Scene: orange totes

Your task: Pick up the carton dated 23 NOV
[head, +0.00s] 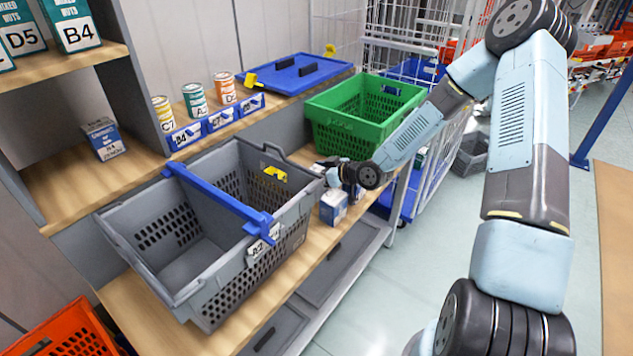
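My gripper (338,177) is small and dark at the end of my arm, low over the wooden bench between the grey basket and the green crate. A small white and blue carton (333,207) stands on the bench just below and in front of it. A third blue and white carton (103,139) stands on the left shelf. Its printing is too small to read surely, and no date 23 NOV is legible anywhere.
A grey basket (240,280) with a blue handle bar stands left of the gripper. A green crate (345,135) and a blue lid (293,75) lie behind. Cans (195,100) stand on a ledge with blue label holders. The bench front (270,295) is bare.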

